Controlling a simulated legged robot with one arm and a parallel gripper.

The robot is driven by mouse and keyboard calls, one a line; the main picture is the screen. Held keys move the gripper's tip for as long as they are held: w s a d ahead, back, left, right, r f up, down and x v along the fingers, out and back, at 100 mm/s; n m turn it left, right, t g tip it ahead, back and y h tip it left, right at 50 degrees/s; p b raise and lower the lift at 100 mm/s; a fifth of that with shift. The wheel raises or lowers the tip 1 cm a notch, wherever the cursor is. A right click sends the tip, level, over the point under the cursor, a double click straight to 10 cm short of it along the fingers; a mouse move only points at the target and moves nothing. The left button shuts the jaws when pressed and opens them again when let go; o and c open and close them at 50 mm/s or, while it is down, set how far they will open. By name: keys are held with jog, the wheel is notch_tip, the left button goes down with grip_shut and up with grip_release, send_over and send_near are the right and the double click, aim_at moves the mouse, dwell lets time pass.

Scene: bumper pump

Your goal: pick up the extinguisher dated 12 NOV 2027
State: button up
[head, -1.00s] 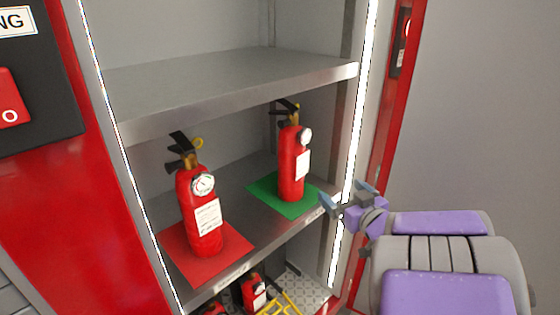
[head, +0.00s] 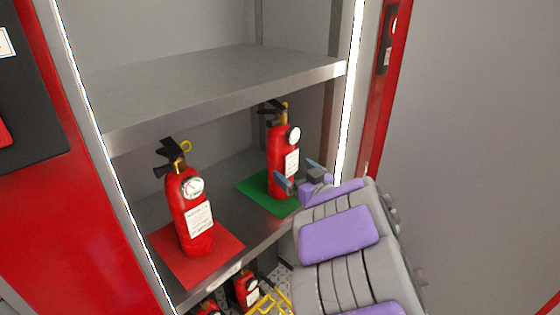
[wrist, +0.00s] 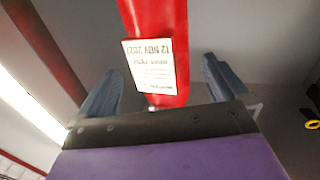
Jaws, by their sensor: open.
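A red extinguisher (head: 282,162) stands upright on a green mat (head: 252,190) on the middle shelf. Its label, upside down in the wrist view (wrist: 152,66), reads 12 NOV 2027. My gripper (head: 301,177) is open in front of this extinguisher's lower body. In the wrist view the blue fingers of my gripper (wrist: 158,88) stand apart on either side of the red body, with gaps visible. A second red extinguisher (head: 188,222) stands upright on a red mat (head: 225,246) to the left; its label is too small to read.
The upper shelf (head: 210,85) is bare above both extinguishers. The lit right cabinet edge (head: 350,100) is close to my arm. More red extinguishers (head: 246,288) and a yellow frame (head: 270,303) are below, partly hidden.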

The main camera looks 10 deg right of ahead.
aim_at(280, 159)
jog(key=shift+x, duration=1.2)
jog(key=shift+r+b+x, duration=0.2)
jog(key=shift+b+x, duration=0.75)
jog(key=shift+x, duration=1.65)
jog(key=shift+s+a, duration=0.1)
jog(key=shift+c, duration=0.4)
grip_shut()
